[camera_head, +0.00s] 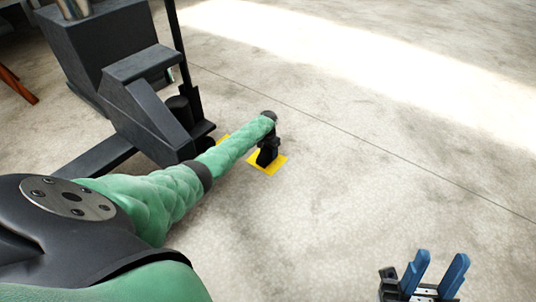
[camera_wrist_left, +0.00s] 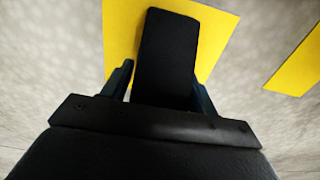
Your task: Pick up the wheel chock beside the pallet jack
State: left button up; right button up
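The wheel chock (camera_wrist_left: 165,50) is a black block in the left wrist view, over a yellow floor patch (camera_wrist_left: 215,25). In the head view the dark chock (camera_head: 266,156) shows small at the end of my green left arm, on the yellow patch (camera_head: 270,168). My left gripper (camera_wrist_left: 163,80) points down at it, with one blue finger on each side of the chock. A slim gap shows by the left finger; contact at the right finger is unclear. The gripper's fingers are largely hidden in the head view. My right gripper (camera_head: 435,272) is open and empty at the lower right.
The dark grey pallet jack (camera_head: 140,90) stands left of the chock, with a low fork reaching toward the lower left. A second yellow patch (camera_wrist_left: 297,65) lies beside the first. The concrete floor to the right is clear.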

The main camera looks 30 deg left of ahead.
pick_arm(q)
jog(key=c, duration=0.9)
jog(key=shift+c, duration=0.2)
jog(key=shift+r, duration=0.1)
